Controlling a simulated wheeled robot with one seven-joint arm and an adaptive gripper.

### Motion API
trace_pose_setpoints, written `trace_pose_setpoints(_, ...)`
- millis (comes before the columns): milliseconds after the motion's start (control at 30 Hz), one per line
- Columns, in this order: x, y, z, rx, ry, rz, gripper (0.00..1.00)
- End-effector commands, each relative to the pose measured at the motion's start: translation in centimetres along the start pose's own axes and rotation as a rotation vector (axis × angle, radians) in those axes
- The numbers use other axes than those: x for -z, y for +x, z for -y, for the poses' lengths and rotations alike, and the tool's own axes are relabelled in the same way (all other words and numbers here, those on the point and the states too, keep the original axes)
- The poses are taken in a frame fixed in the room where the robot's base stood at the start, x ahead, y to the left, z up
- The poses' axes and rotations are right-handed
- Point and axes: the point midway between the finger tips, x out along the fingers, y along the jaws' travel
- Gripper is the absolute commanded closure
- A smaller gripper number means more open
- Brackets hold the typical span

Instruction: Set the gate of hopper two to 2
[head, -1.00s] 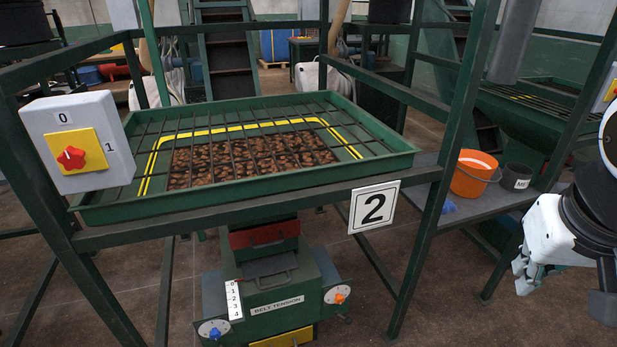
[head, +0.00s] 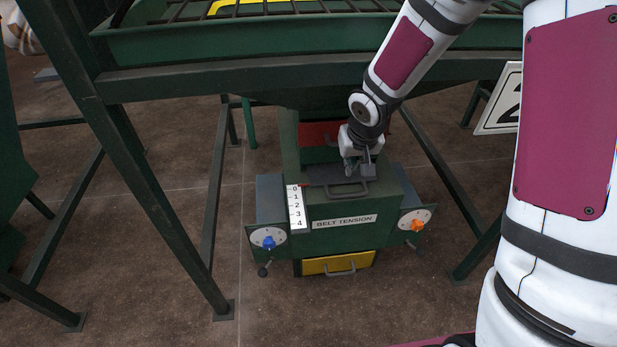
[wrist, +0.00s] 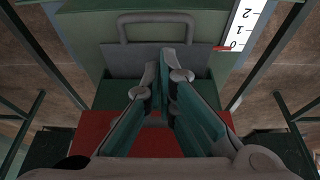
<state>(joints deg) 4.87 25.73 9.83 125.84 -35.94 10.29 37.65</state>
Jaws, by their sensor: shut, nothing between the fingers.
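The gate of hopper two is a dark grey sliding plate with a bar handle (head: 345,190) on top of the green box under the hopper. The handle also shows in the wrist view (wrist: 157,17), standing clear of the fingers. A white scale (head: 296,207) marked 0 to 4 is beside the plate. A red pointer (wrist: 222,48) sits at the 0 mark. My gripper (head: 360,170) is shut and empty above the plate, close to the handle. In the wrist view its fingertips (wrist: 158,62) overlap the plate; I cannot tell whether they touch it.
A blue knob (head: 269,242) and an orange knob (head: 417,226) flank the "BELT TENSION" label (head: 345,222). A yellow drawer (head: 325,265) is below. Green frame legs (head: 150,205) stand either side, with a beam (head: 240,78) above. The floor in front is clear.

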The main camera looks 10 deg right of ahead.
Motion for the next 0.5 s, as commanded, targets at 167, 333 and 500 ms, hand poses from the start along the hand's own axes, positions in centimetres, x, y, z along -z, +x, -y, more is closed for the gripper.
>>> trace_pose_setpoints(167,-0.2,1.9,0.3,0.012,0.003,0.003,1.00)
trace_pose_setpoints(333,-0.3,4.2,0.4,0.013,0.002,0.004,1.00)
trace_pose_setpoints(500,-0.3,7.3,0.4,0.012,0.001,0.004,1.00)
